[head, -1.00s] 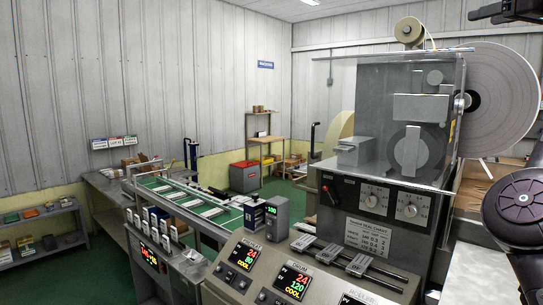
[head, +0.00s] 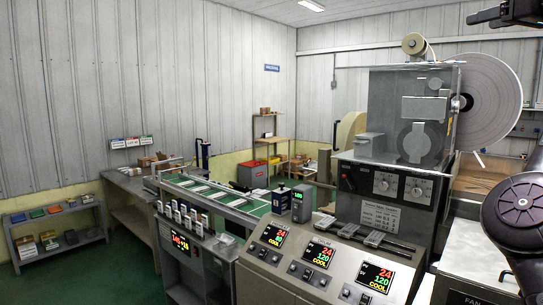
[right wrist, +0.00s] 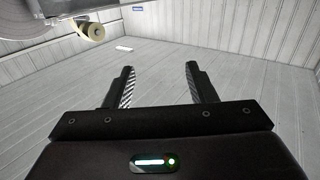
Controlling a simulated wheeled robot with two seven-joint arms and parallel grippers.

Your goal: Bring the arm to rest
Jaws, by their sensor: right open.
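My right gripper (head: 482,16) shows in the top right corner of the head view, raised high at the end of my dark right arm. In the right wrist view its two ridged fingers (right wrist: 159,85) stand wide apart with nothing between them. My left gripper is out of view. The wrapping machine (head: 408,125), with its clear cover and large white film reel (head: 493,95), stands in front of me, left of my right arm.
The sloped control panel (head: 318,258) with lit displays is close in front. A green conveyor (head: 222,197) runs off to the left. A low grey shelf (head: 62,252) with small boxes stands at the far left. Green floor shows between them. Space around the raised gripper looks clear.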

